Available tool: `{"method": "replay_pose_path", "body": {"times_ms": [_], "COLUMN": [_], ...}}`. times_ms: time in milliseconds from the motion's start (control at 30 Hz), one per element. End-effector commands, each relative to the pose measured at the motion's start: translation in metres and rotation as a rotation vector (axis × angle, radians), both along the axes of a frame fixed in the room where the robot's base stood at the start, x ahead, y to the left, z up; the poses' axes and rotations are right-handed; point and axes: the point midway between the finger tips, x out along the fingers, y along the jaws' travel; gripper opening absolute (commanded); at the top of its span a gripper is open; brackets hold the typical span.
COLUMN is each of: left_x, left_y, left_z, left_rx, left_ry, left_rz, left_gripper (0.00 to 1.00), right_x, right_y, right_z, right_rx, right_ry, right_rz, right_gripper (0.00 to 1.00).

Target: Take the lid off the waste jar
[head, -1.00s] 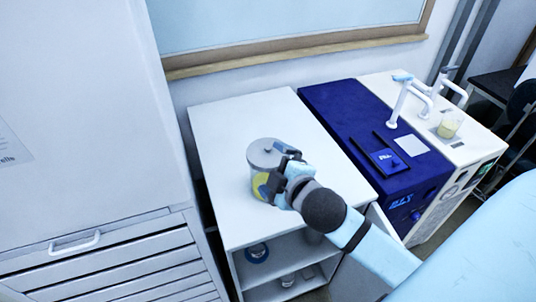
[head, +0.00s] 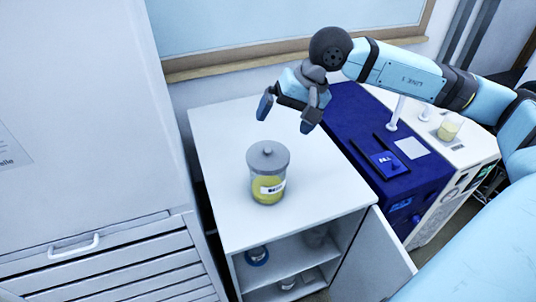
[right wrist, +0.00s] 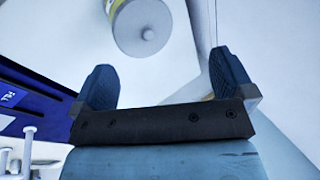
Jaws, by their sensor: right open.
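The waste jar (head: 266,190) stands upright on the white cabinet top. It is clear, with yellow contents and a white label. Its grey lid (head: 268,154) with a small knob sits on the jar. The lid (right wrist: 147,30) also shows at the top of the right wrist view, beyond the fingertips. My right gripper (head: 284,122) is open and empty, above and behind the jar to its right, apart from the lid. In the right wrist view its two fingers (right wrist: 165,65) are spread wide with nothing between them. My left gripper is not in view.
The white cabinet (head: 215,130) has free top space around the jar. Its door (head: 372,255) is open, and a blue-marked container (head: 257,254) sits inside. A dark blue machine (head: 350,125) and a white unit with a beaker (head: 449,128) stand to the right.

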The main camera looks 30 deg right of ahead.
Motion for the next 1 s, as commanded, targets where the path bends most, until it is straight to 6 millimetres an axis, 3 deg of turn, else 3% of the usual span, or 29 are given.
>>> {"method": "replay_pose_path", "body": {"times_ms": [33,100,200,500,833,1000], "left_x": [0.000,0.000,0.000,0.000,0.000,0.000], "left_y": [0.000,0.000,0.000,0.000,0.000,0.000], "left_z": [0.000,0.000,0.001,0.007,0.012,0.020], "left_rx": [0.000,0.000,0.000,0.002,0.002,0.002], "left_ry": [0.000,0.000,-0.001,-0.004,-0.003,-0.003], "left_rz": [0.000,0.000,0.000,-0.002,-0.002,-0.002], "left_gripper": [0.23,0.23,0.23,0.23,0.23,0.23], "right_x": [0.002,0.003,0.006,0.019,0.026,0.031], "right_y": [-0.017,-0.031,-0.036,-0.024,-0.017,-0.012], "right_z": [0.003,0.005,-0.003,-0.056,-0.084,-0.109], "right_rx": [-0.076,-0.144,-0.182,-0.179,-0.179,-0.177], "right_ry": [-0.013,-0.018,-0.016,-0.016,-0.016,-0.015], "right_rz": [0.006,0.013,0.019,0.020,0.019,0.020], "right_gripper": [1.00,1.00,1.00,1.00,1.00,1.00]}}
